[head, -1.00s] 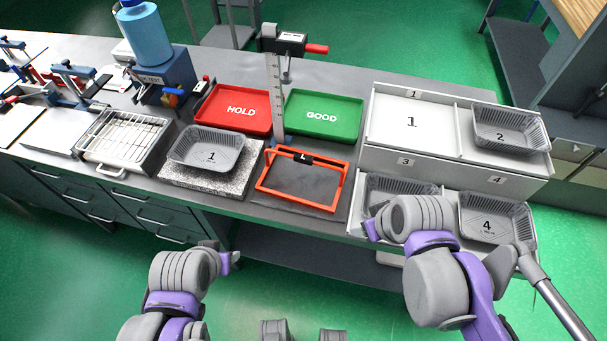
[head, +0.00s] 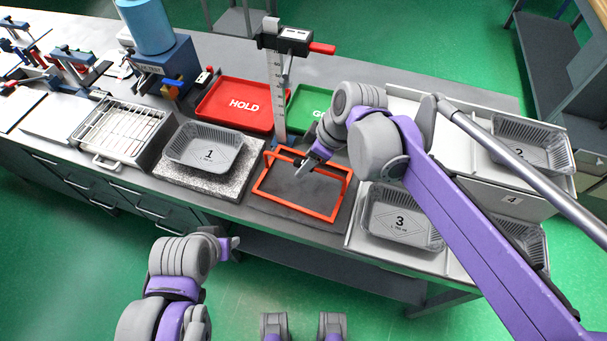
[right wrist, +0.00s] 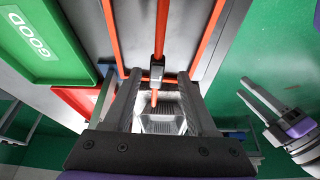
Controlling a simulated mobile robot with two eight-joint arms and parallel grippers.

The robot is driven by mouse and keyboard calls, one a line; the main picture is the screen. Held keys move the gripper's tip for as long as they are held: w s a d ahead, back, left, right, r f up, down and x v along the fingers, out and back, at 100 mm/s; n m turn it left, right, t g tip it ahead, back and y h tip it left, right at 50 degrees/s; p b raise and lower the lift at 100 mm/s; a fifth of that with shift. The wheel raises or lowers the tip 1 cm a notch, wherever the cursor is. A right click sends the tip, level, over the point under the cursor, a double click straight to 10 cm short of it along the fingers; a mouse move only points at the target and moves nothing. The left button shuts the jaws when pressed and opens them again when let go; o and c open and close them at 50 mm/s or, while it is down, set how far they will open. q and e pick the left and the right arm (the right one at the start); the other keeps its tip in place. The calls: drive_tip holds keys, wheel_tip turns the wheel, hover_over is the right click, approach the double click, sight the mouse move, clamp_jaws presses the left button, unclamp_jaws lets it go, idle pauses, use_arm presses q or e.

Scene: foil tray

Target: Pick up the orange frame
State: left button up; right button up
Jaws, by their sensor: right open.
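The orange frame (head: 293,206) stands on a dark plate on the bench, its raised handle bar carrying a small black block. My right gripper (head: 305,165) is over the frame's handle from the right. In the right wrist view the open right gripper (right wrist: 160,85) has a finger on either side of the orange frame's bar (right wrist: 161,32) and its black block. I cannot tell whether a finger touches the bar. My left arm (head: 185,262) is low at the front left, clear of the bench; its fingers do not show clearly.
A foil tray marked 1 (head: 204,146) sits on a granite block left of the frame. A height gauge (head: 277,95) stands just behind it, with the red HOLD tray (head: 222,104) and green GOOD tray (head: 304,99). Foil tray 3 (head: 400,222) is to the right.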

drive_tip(key=x, duration=0.5)
drive_tip(key=shift+w+f, duration=0.3)
drive_tip(key=shift+c, duration=0.3)
clamp_jaws()
